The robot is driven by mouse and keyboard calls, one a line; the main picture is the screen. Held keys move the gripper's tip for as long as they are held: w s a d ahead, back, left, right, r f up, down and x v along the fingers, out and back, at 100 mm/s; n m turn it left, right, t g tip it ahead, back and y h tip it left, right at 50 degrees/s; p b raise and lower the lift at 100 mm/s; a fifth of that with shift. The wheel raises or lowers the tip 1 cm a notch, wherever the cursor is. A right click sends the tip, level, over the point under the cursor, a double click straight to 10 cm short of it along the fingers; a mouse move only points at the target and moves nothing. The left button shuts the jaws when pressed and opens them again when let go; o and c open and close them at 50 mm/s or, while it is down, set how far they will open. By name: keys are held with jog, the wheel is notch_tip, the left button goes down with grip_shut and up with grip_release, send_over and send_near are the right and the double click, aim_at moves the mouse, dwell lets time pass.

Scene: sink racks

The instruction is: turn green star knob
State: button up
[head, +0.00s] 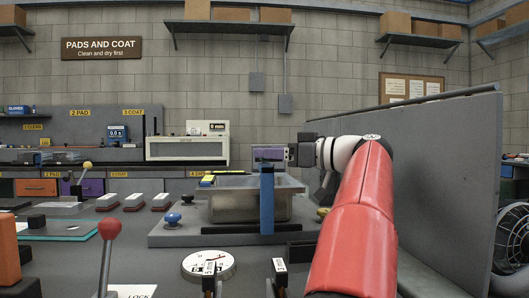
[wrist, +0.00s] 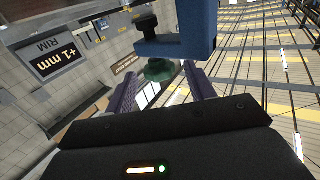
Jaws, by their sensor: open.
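The green star knob (wrist: 160,69) shows in the wrist view, on the underside of a blue bracket (wrist: 196,32) as pictured. My gripper (wrist: 158,76) is open, with its two purple fingers on either side of the knob in that picture. I cannot tell how deep the knob sits between them or whether they touch it. In the head view my gripper (head: 268,153) is level above the grey tank, close to the top of the blue upright (head: 267,200). The green knob is not clearly visible there.
A clear-walled grey tank (head: 235,208) stands on a grey base plate with a blue knob (head: 172,219). A tall grey panel (head: 440,160) stands right of my arm. A red-ball lever (head: 109,229) and a round dial (head: 208,265) are in front.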

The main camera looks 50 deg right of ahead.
jog(key=shift+x, duration=1.25)
jog(key=c, duration=0.9)
jog(key=shift+c, duration=0.2)
